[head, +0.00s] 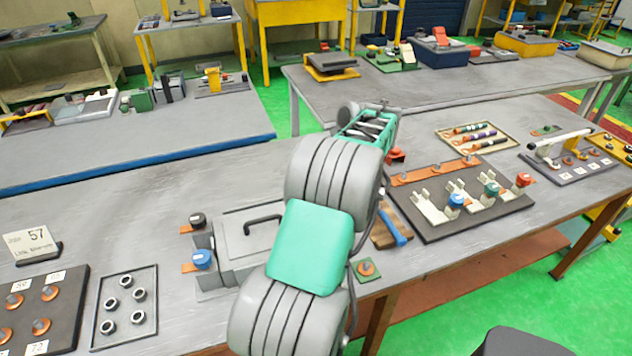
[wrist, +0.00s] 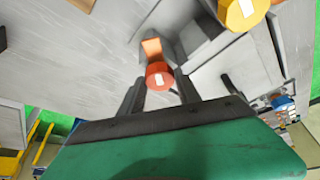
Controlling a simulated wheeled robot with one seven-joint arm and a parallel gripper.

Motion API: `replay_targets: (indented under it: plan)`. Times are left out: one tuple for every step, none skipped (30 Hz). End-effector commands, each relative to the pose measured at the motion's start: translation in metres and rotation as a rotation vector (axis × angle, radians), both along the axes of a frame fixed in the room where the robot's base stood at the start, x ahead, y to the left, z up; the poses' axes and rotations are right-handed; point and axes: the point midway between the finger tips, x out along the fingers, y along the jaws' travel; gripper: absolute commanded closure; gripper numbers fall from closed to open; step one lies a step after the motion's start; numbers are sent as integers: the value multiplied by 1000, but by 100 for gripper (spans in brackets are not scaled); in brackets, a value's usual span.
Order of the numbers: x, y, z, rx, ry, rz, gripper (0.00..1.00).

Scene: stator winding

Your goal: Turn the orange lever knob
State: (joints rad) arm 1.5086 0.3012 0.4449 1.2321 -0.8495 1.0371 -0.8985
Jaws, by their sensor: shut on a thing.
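The orange lever knob (wrist: 160,75) is a round orange-red cap with a small white label, in the middle of the wrist view. My gripper (wrist: 161,88) is at it, with one dark finger on each side, shut on the knob. An orange plate (wrist: 152,47) shows just beyond the knob, beside grey metal. In the head view my arm covers the centre of the bench, and I cannot make out the held knob or the fingertips there.
A yellow knob (wrist: 240,12) is close by at upper right. A grey box (head: 238,272) carries blue (head: 202,260) and black (head: 198,220) knobs on its left side. A dark rack (head: 470,222) with coloured parts and a blue-handled tool (head: 393,228) lie right of my arm.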

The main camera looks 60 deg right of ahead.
Motion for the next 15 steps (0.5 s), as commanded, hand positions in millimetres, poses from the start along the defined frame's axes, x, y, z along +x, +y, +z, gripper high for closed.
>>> replay_targets:
  plan:
    - [-1, 2, -3, 18, 4, 40, 100]
    - [-1, 2, -3, 17, 4, 68, 100]
    - [-1, 2, -3, 16, 3, 106, 100]
    - [-1, 2, -3, 18, 3, 134, 100]
    - [-1, 2, -2, 16, 3, 164, 100]
    - [-1, 1, -3, 17, 4, 199, 100]
    - [-1, 2, -2, 17, 4, 227, 100]
    - [-1, 1, -3, 18, 4, 252, 100]
    - [0, 1, -3, 18, 3, 287, 100]
    - [0, 1, -2, 16, 3, 312, 100]
    - [0, 1, -3, 17, 3, 336, 100]
    - [0, 1, -3, 18, 4, 366, 100]
    - [0, 1, -3, 17, 3, 389, 100]
    - [0, 1, -3, 17, 3, 409, 100]
    - [0, 1, -4, 19, 3, 434, 100]
